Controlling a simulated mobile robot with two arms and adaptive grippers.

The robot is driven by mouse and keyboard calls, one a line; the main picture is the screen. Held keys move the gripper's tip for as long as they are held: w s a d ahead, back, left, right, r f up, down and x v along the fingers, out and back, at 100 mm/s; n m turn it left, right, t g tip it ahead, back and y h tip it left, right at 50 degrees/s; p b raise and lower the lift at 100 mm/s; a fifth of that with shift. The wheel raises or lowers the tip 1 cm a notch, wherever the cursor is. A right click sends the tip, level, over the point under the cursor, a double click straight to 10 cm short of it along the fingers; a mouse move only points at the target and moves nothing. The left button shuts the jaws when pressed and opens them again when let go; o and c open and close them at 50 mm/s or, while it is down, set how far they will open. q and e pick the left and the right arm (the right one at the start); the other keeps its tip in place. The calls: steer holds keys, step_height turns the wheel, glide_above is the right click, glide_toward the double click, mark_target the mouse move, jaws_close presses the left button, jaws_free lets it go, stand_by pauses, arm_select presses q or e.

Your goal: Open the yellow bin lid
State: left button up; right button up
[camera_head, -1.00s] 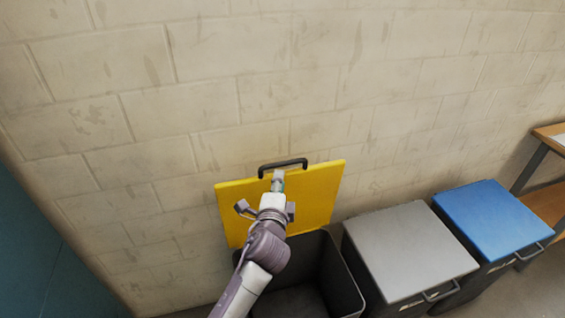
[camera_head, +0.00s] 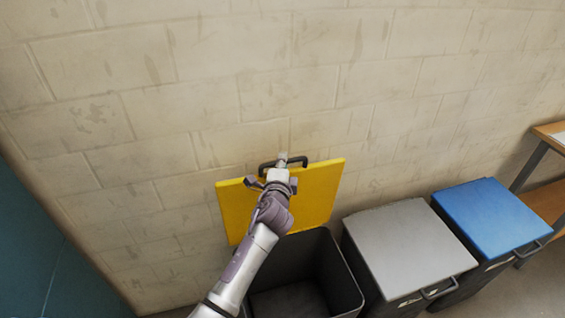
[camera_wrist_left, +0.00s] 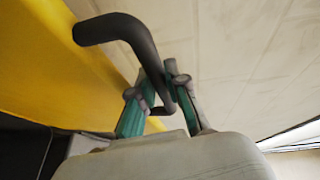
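The yellow bin lid (camera_head: 318,195) stands raised, nearly upright near the wall, with the dark inside of its bin (camera_head: 340,268) uncovered below. Its black handle (camera_head: 305,160) is at the lid's top edge. My left gripper (camera_head: 283,160) is at this handle, and my arm covers part of the lid. In the left wrist view the handle (camera_wrist_left: 118,27) runs from the yellow lid (camera_wrist_left: 45,65) down between the teal-padded fingers (camera_wrist_left: 163,85), which look closed on it. The exact contact is partly hidden. My right gripper is not in view.
A grey-lidded bin (camera_head: 410,245) and a blue-lidded bin (camera_head: 492,215) stand to the right, both shut. A block wall (camera_head: 230,80) is close behind the lid. A wooden table (camera_head: 548,135) is at the far right.

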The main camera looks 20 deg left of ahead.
arm_select(q)
jaws_close()
steer(key=s+d+f, duration=0.1)
steer(key=s+d, duration=0.2)
steer(key=s, duration=0.2)
steer(key=shift+s+d+f+b, duration=0.2)
steer(key=shift+s+d+b, duration=0.15)
steer(key=shift+s+d, duration=0.05)
steer(key=shift+o, duration=2.4)
jaws_free()
steer(key=v, duration=1.2)
